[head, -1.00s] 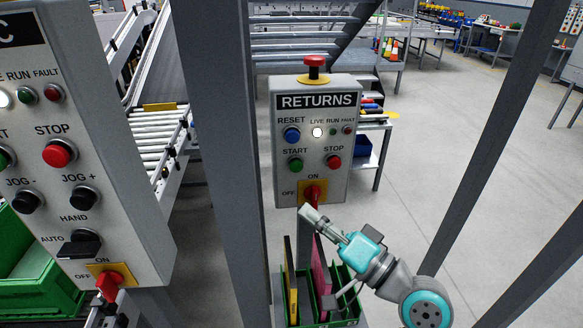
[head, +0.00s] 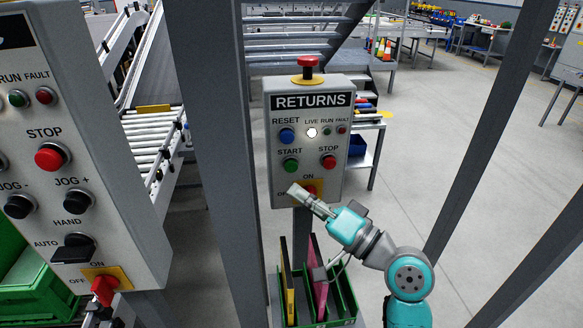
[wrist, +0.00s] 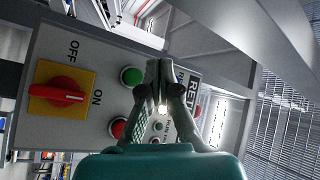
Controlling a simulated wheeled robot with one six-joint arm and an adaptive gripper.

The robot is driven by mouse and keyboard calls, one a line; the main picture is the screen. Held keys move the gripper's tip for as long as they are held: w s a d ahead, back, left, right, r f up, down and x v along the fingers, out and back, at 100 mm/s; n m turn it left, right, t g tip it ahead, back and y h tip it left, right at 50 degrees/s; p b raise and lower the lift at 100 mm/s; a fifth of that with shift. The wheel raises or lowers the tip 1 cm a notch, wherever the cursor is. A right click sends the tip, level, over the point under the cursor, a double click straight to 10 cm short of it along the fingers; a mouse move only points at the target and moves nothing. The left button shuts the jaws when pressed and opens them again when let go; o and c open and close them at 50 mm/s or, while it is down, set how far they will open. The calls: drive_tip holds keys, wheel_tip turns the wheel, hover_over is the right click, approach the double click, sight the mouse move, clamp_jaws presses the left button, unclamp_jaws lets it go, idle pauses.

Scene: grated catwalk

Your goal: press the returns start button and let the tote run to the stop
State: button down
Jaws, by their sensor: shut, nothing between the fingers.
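The RETURNS panel (head: 338,170) is a grey box on a post. Its green START button (head: 291,165) sits left of the red STOP button (head: 329,162), below the blue RESET button (head: 287,136). The white LIVE lamp (head: 312,132) is lit; the RUN and FAULT lamps look dark. My gripper (head: 294,189) is shut and empty, its tip just below START and partly over the OFF/ON switch plate. In the wrist view, my gripper (wrist: 158,66) points at the panel, with START (wrist: 131,76) beside the fingers, apart in the picture. I cannot identify the returns tote.
Another control panel (head: 120,200) stands close at left, with a grey upright (head: 205,150) between the two. A roller conveyor (head: 155,125) lies behind. A green rack with upright folders (head: 345,300) is below my arm. Open floor (head: 430,140) lies at right.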

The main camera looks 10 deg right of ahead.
sight(286, 168)
drive_tip(key=shift+w, duration=2.35)
drive_tip(key=shift+w, duration=0.15)
drive_tip(key=shift+w, duration=0.25)
drive_tip(key=shift+w, duration=0.8)
idle(0.7)
drive_tip(key=shift+s, duration=1.2)
